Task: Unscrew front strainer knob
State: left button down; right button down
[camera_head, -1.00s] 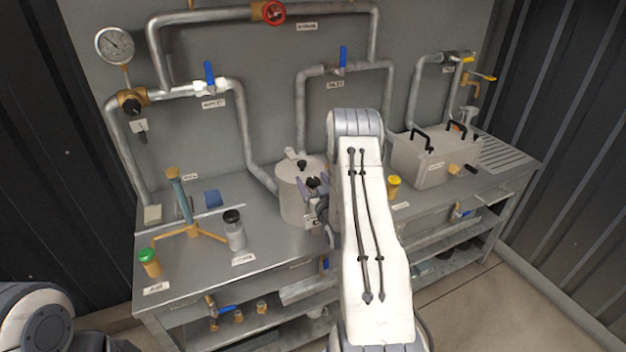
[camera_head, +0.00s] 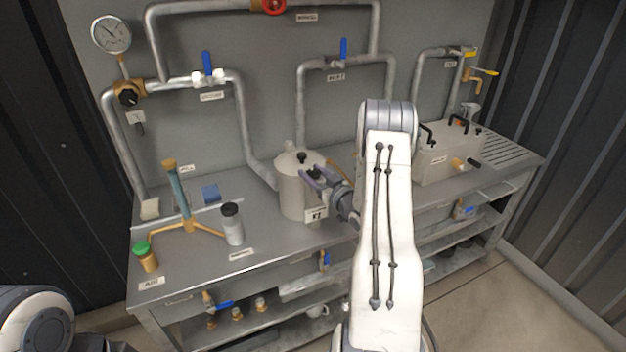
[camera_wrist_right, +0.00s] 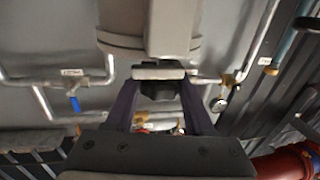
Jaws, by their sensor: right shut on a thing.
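The strainer is a light grey cylinder (camera_head: 296,196) standing on the bench, with a small black knob (camera_head: 302,158) on its lid. My right gripper (camera_head: 315,176) is at its upper front right side, its purple fingers pointing left. In the right wrist view its fingers (camera_wrist_right: 160,92) close on both sides of a dark front knob (camera_wrist_right: 160,90). A pale plate (camera_wrist_right: 158,73) lies just past the knob, and the strainer body (camera_wrist_right: 150,30) is beyond. The knob's threads are hidden. My left gripper is out of view; only part of my left arm shows.
A grey box (camera_head: 442,160) with black handles stands to the right. Pipes with blue-handled valves (camera_head: 207,64) run along the back wall.

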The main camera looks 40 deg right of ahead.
jog(key=shift+n+y, duration=0.3)
jog(key=shift+y, duration=0.2)
jog(key=shift+c, duration=1.3)
grip_release()
jog(key=s+b, duration=0.3)
jog(key=s, duration=0.7)
jog(key=shift+s, duration=0.25)
